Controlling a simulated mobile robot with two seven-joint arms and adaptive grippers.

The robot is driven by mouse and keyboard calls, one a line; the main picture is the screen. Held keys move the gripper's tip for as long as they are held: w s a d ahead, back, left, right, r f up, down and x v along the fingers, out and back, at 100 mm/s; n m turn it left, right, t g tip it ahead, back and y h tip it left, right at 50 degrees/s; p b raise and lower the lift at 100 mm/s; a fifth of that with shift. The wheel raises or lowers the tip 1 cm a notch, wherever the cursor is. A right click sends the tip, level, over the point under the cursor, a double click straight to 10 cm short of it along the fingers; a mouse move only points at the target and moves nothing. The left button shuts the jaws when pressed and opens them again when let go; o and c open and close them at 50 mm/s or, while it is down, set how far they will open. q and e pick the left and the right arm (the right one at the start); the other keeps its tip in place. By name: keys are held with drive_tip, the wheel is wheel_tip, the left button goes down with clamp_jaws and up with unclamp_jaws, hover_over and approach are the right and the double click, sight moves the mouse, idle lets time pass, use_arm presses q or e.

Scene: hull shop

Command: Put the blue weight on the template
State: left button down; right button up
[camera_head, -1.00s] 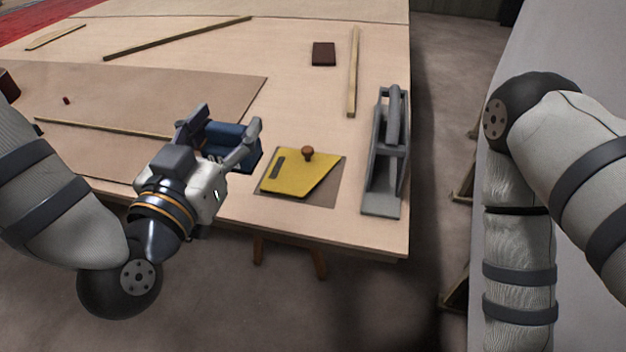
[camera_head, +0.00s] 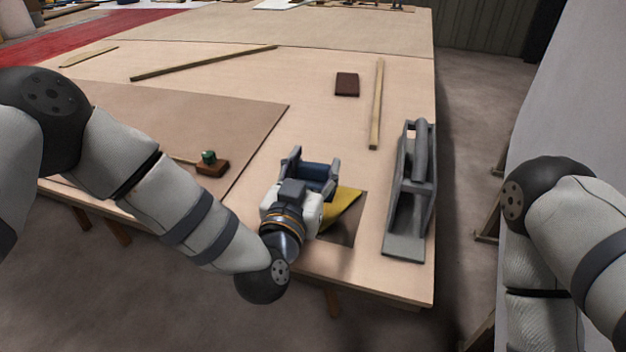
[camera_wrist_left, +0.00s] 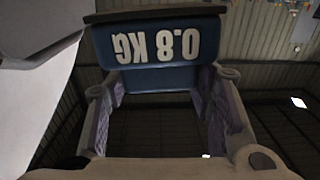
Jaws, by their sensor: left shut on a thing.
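The blue weight (camera_head: 318,175) is held between the fingers of my left gripper (camera_head: 312,168), which is shut on it. In the left wrist view the weight (camera_wrist_left: 158,50) shows "0.8 KG" upside down. The template (camera_head: 345,203) is a flat yellow plate on a brown square near the table's front right corner. The gripper and weight are over its left part and hide most of it, including its knob. I cannot tell whether the weight touches it. My right gripper is out of view.
A brown block with a green top (camera_head: 210,164) lies left of the gripper. A dark brown block (camera_head: 347,84) and a wood strip (camera_head: 376,105) lie behind. The table's middle is mostly clear.

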sight(313, 188)
use_arm(q)
drive_tip(key=shift+f, duration=1.7)
drive_tip(key=shift+s+a+f+b, duration=0.1)
drive_tip(key=shift+s+f+b, duration=0.15)
drive_tip(key=shift+f, duration=0.2)
drive_tip(key=c, duration=0.7)
unclamp_jaws()
drive_tip(key=shift+f, duration=0.2)
drive_tip(key=shift+c, duration=0.2)
drive_tip(key=shift+o, duration=0.7)
drive_tip(key=shift+f, duration=0.2)
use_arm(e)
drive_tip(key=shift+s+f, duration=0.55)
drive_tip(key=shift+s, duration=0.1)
use_arm(q)
drive_tip(key=shift+s, duration=0.1)
drive_tip(key=shift+r, duration=0.55)
drive_tip(key=v, duration=0.3)
drive_tip(key=p+v, duration=0.1)
drive_tip(key=v, duration=0.7)
drive_tip(key=shift+s+a+r, duration=0.1)
drive_tip(key=shift+s+r, duration=0.15)
drive_tip(key=shift+r, duration=0.15)
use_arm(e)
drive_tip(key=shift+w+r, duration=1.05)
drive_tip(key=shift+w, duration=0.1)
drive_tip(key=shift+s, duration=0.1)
